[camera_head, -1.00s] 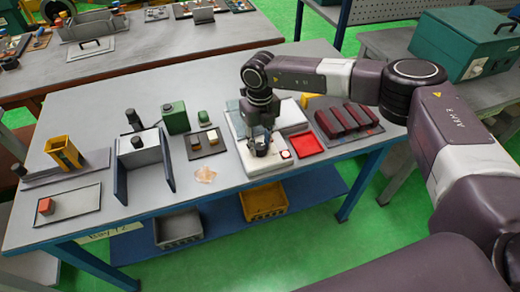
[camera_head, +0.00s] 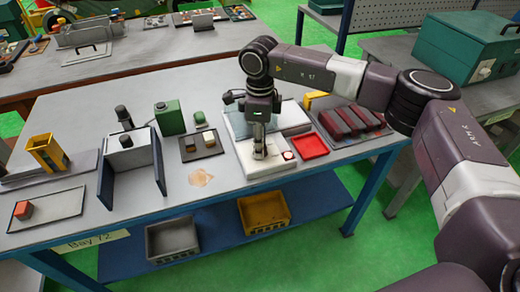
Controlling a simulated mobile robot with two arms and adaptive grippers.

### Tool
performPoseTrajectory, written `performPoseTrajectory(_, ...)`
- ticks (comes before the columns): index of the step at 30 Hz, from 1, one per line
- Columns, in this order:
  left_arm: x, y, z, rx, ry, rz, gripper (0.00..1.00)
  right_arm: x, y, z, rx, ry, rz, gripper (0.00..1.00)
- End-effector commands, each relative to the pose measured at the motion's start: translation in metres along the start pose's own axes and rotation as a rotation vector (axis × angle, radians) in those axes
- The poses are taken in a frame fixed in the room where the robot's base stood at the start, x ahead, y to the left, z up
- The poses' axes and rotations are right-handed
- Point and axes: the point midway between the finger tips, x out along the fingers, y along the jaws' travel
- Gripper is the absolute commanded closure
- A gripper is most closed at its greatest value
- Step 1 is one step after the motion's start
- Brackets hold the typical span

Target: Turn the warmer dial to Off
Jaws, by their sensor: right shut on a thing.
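The white warmer unit (camera_head: 262,171) stands on the near right part of the blue-framed bench, with a paler raised section (camera_head: 291,115) behind. A small round white-and-red knob or button (camera_head: 289,155) sits on its right front corner. My right gripper (camera_head: 259,154) points straight down over the middle of the white unit, its fingers close together at the top surface. It is shut on what seems to be the warmer dial, which the fingers hide. The dial's setting cannot be read. My left gripper is not in view.
A red tray (camera_head: 310,146) and a rack of dark red blocks (camera_head: 352,121) lie to the right. A dark tray (camera_head: 201,145) with small blocks and a green box (camera_head: 169,118) stand to the left. A crumpled tan piece (camera_head: 201,178) lies on bare bench top.

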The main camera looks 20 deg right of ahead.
Motion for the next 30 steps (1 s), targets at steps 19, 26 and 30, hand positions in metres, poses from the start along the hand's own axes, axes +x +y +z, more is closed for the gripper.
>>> performPoseTrajectory(19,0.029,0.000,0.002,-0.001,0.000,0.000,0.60,-0.001,-0.002,0.000,-0.424,-0.003,-0.005,0.96)
performPoseTrajectory(26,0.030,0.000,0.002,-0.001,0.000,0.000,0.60,-0.002,-0.002,0.001,-0.464,-0.003,-0.005,0.96)
performPoseTrajectory(30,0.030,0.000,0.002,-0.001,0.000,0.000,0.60,-0.003,-0.002,0.001,-0.470,-0.002,-0.006,0.96)
